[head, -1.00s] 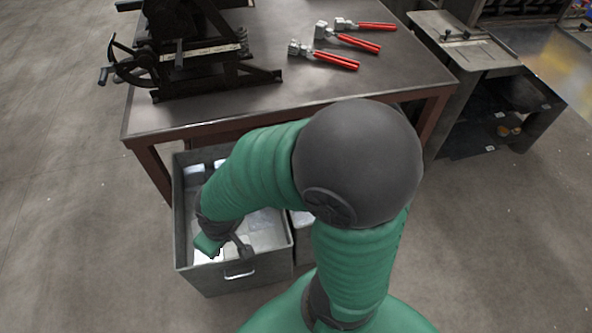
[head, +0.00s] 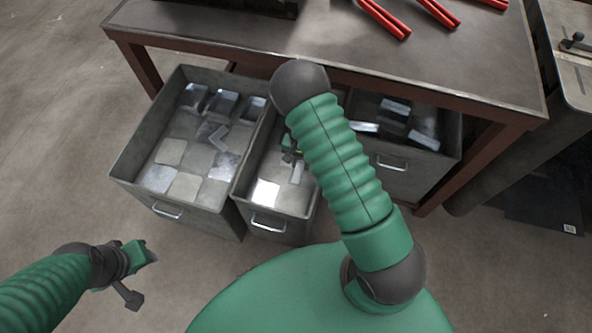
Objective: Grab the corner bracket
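An angled metal piece (head: 218,137) that looks like a corner bracket lies among flat plates in the large left bin (head: 136,143). The narrow middle bin (head: 272,222) holds a bright flat piece (head: 265,193) and a thin upright-looking piece (head: 297,173); I cannot tell its full shape. My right gripper (head: 290,151) is over or inside the middle bin, mostly hidden by my own arm; its finger state and any hold are unclear. My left gripper (head: 137,275) is above the floor at lower left, in front of the left bin; its finger opening cannot be told.
A right bin (head: 447,137) with several metal pieces stands partly under the workbench (head: 260,38). Red-handled tools (head: 383,17) lie on the bench. Another stand (head: 570,60) is at the right. Floor at lower left is clear apart from my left arm.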

